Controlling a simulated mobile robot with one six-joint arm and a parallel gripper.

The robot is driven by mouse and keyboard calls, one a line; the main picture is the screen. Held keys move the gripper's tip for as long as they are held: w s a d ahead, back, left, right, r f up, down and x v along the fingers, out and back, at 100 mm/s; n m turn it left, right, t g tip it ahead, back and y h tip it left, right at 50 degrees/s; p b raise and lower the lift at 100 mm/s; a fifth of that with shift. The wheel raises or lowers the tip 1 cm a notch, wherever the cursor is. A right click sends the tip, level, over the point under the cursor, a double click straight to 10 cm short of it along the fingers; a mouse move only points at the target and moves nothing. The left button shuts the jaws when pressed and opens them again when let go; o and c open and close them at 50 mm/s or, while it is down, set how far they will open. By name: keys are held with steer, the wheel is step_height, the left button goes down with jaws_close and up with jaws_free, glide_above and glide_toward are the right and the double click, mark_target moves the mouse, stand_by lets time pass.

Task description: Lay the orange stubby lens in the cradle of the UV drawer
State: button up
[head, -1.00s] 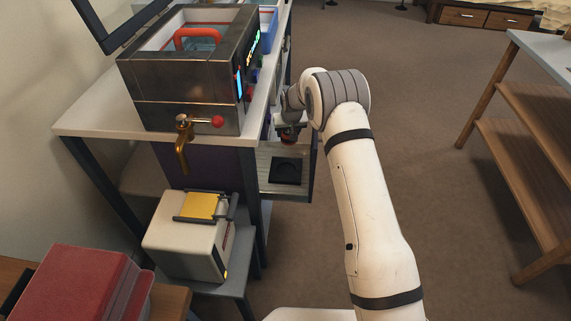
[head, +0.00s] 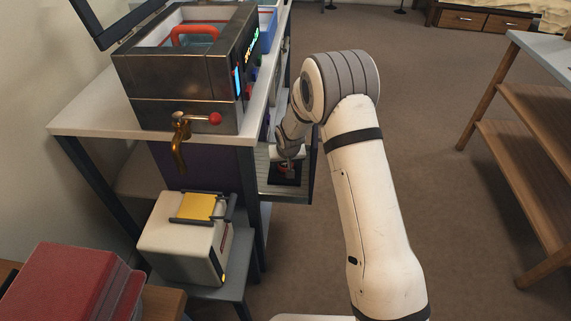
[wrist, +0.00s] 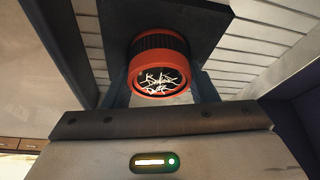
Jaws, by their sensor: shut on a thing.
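The orange stubby lens (wrist: 158,72) is a short red-orange cylinder with a black ribbed band and white crack-like lines across its glass. My gripper (wrist: 160,88) is shut on it, one finger on each side. The black cradle (wrist: 205,22) is a dark square block behind the lens in the wrist view; whether the lens touches it cannot be told. In the head view, my gripper (head: 286,164) reaches down into the open drawer (head: 291,196), over the cradle (head: 283,179). The arm and gripper hide most of the lens there.
A metal tank (head: 185,80) with a brass tap (head: 180,145) stands on the white bench (head: 90,118) above the drawer. A white box with a yellow top (head: 185,240) sits on a lower stool. The floor to the right is clear up to a wooden shelf (head: 530,120).

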steer(key=shift+r, duration=0.1)
steer(key=shift+f, duration=0.3)
steer(key=o, duration=1)
steer(key=shift+r, duration=0.1)
steer(key=shift+o, duration=0.2)
steer(key=p+v, duration=0.2)
steer(key=v, duration=1)
steer(key=shift+s+r, duration=0.1)
